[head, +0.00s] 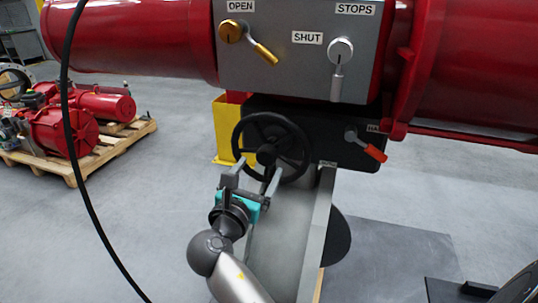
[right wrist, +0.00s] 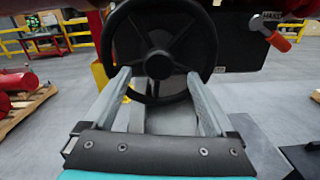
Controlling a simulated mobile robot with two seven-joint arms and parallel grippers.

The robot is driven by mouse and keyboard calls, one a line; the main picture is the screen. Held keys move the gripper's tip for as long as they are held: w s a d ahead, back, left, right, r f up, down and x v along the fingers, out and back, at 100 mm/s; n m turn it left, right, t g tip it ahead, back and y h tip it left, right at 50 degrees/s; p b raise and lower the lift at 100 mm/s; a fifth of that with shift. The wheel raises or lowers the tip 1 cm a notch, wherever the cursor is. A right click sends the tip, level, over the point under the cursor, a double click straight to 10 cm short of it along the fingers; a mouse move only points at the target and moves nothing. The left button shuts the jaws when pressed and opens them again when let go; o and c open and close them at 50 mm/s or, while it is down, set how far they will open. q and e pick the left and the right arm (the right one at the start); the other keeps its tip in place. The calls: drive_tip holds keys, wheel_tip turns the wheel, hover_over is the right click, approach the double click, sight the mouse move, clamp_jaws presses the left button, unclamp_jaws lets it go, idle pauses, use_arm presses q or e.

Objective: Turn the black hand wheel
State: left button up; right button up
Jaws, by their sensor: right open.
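The black hand wheel (head: 266,154) is mounted upright on the front of a dark gearbox under the red actuator. It has a round rim, spokes and a hub. My right gripper (head: 256,172) is open, just below and in front of the wheel, fingers pointing at its lower part. In the right wrist view the wheel (right wrist: 158,65) fills the top middle. The gripper's fingertips (right wrist: 159,76) lie left and right of the hub, overlapping the lower rim. My left gripper is not in view.
A red-handled lever (head: 371,151) sits right of the wheel. Above is a grey panel (head: 285,75) with a brass lever (head: 262,52) and a silver lever (head: 337,82). A black cable (head: 66,120) hangs at left. A pallet (head: 118,140) with red actuators stands behind left.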

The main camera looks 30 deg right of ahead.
sight(265, 160)
drive_tip(key=b+x, duration=0.3)
drive_tip(key=x, duration=0.4)
drive_tip(key=shift+w+f, duration=0.1)
drive_tip(key=shift+f, duration=0.05)
drive_tip(key=b+x, duration=0.1)
drive_tip(key=x, duration=0.1)
drive_tip(key=shift+w+d, duration=0.15)
drive_tip(key=shift+w, duration=0.05)
drive_tip(key=c, duration=0.7)
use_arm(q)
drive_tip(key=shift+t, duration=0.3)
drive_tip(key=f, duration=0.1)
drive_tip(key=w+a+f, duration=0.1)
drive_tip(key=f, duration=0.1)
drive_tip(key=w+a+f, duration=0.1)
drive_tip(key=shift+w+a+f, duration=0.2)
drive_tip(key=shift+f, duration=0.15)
use_arm(e)
clamp_jaws()
